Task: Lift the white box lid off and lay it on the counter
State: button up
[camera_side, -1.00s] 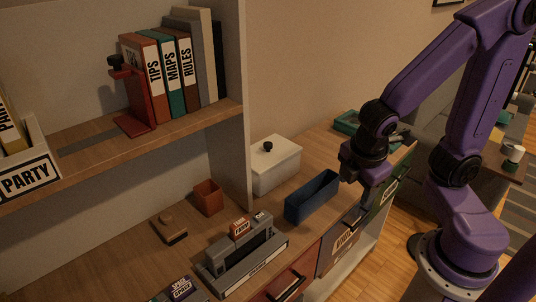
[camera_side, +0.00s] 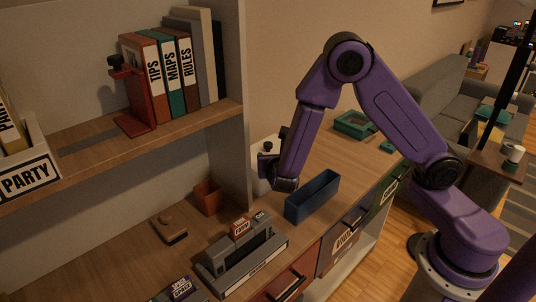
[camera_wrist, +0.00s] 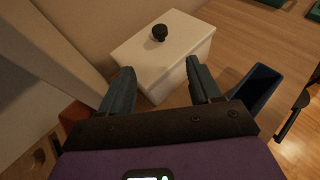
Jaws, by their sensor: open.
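The white box (camera_wrist: 170,83) stands on the wooden counter, its flat white lid (camera_wrist: 150,45) on top with a round black knob (camera_wrist: 159,32) in the middle. In the side view my arm hides most of the box; part of the lid (camera_side: 264,142) and the knob (camera_side: 268,146) still show. My gripper (camera_wrist: 160,80) is open and empty. In the wrist view its two dark fingers point toward the near side of the box, with the knob beyond the fingertips and between their lines. I cannot tell whether a finger touches the box.
A blue open bin (camera_side: 313,197) stands right beside the box. A green tray (camera_side: 354,124) lies farther back; bare counter (camera_side: 335,155) lies between.

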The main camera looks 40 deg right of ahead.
send_near(268, 146)
jog(key=x, duration=0.4)
jog(key=shift+d+f, duration=0.15)
jog(key=shift+f, duration=0.05)
jog(key=shift+x, duration=2.85)
jog(key=shift+r, duration=0.15)
grip_shut()
